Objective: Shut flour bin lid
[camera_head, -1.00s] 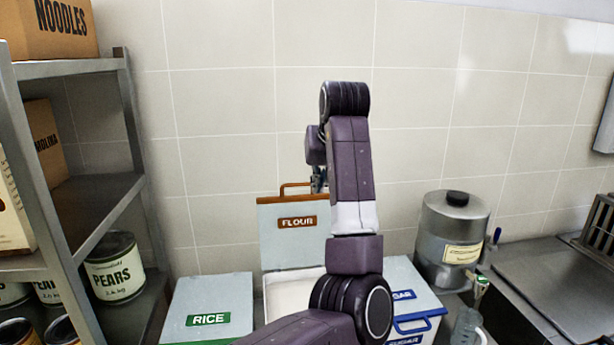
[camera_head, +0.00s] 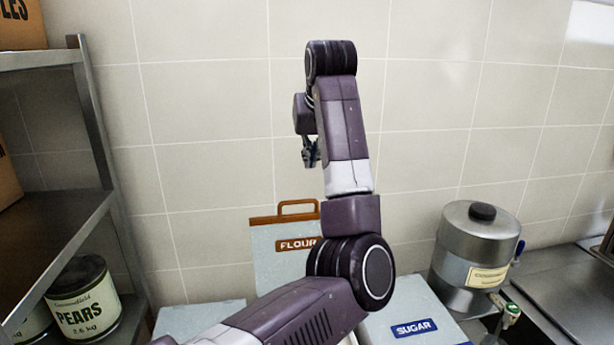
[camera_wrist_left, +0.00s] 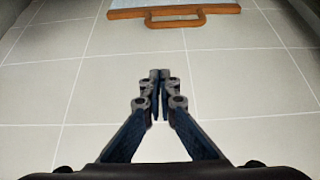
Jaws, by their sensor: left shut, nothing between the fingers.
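The flour bin lid (camera_head: 285,255) stands upright and open in front of the tiled wall, with a brown FLOUR label and a brown handle (camera_head: 297,206) on its top edge. In the left wrist view the lid's handle (camera_wrist_left: 177,20) shows at the top, ahead of the fingertips and apart from them. My left gripper (camera_head: 311,160) is above the lid's handle in the head view, and its fingers (camera_wrist_left: 159,75) are shut and empty. My arm hides the right part of the lid and most of the flour bin below. My right gripper is not in view.
The rice bin (camera_head: 200,318) is left of the flour bin and the sugar bin (camera_head: 412,325) is right of it. A metal urn (camera_head: 474,258) stands further right. A shelf (camera_head: 70,225) with a pears can (camera_head: 84,300) is at the left. The tiled wall is close behind the lid.

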